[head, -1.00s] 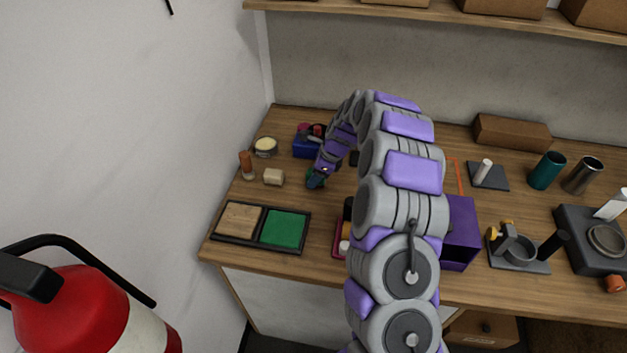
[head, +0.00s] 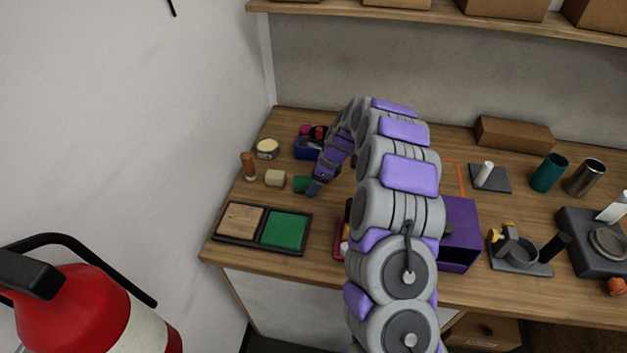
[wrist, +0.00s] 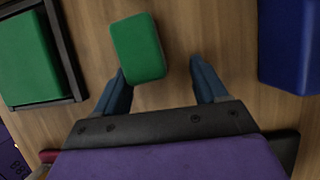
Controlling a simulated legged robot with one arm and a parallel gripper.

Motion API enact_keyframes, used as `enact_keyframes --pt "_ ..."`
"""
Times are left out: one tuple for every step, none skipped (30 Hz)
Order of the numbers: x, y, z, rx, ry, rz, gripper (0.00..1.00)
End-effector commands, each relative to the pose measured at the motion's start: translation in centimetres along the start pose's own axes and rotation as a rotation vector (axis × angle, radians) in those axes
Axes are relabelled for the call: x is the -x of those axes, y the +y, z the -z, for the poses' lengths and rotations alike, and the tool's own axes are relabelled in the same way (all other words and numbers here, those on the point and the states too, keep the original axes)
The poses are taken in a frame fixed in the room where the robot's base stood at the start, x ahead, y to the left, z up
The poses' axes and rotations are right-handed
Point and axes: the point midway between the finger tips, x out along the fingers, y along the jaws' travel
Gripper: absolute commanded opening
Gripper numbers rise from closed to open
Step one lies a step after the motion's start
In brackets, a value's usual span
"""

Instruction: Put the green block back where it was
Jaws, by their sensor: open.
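The green block (head: 301,184) lies on the wooden table, right of a pale beige block (head: 275,178). In the wrist view the green block (wrist: 138,48) lies ahead of my gripper (wrist: 162,78), offset to the left. Its near edge is by the left fingertip, and I cannot tell whether they touch. My gripper is open, with nothing held between its fingers. In the head view my gripper (head: 313,190) is just right of the block. A black tray (head: 258,248) has a wooden panel and a green panel; its green side (wrist: 28,60) shows at left in the wrist view.
A blue bin (head: 307,149) with red items stands behind the gripper, and at right in the wrist view (wrist: 290,45). An orange-brown cylinder (head: 249,167) and a round tin (head: 267,148) stand at left. A purple box (head: 459,232) is right of my arm.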

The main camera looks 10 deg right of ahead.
Motion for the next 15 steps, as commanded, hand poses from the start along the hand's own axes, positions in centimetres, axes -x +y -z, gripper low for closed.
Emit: enact_keyframes --pt "-0.2 0.2 -0.2 0.002 0.005 -0.001 0.72" --pt "-0.3 0.2 -0.4 0.002 0.007 0.000 0.72" --pt "-0.4 0.3 -0.7 0.002 0.009 0.000 0.72" --pt "-0.5 0.4 -0.8 0.002 0.010 0.000 0.72" --pt "-0.5 0.5 -0.9 0.003 0.011 0.001 0.72" --pt "-0.6 0.5 -1.1 0.003 0.013 0.001 0.72" --pt "-0.6 0.5 -1.2 0.003 0.013 0.002 0.72" --pt "-0.7 0.5 -1.2 0.003 0.014 0.002 0.72" --pt "-0.7 0.5 -1.3 0.003 0.014 0.002 0.72" --pt "-0.6 0.5 -1.3 0.003 0.013 0.002 0.72" --pt "-0.6 0.4 -1.2 0.003 0.013 0.002 0.72" --pt "-0.4 0.3 -1.2 0.003 0.011 0.003 0.72" --pt "-0.1 0.2 -1.1 0.003 0.010 0.003 0.72" --pt "0.4 0.2 -1.0 0.002 0.008 0.003 0.72" --pt "1.1 0.1 -0.9 0.002 0.006 0.002 0.72"
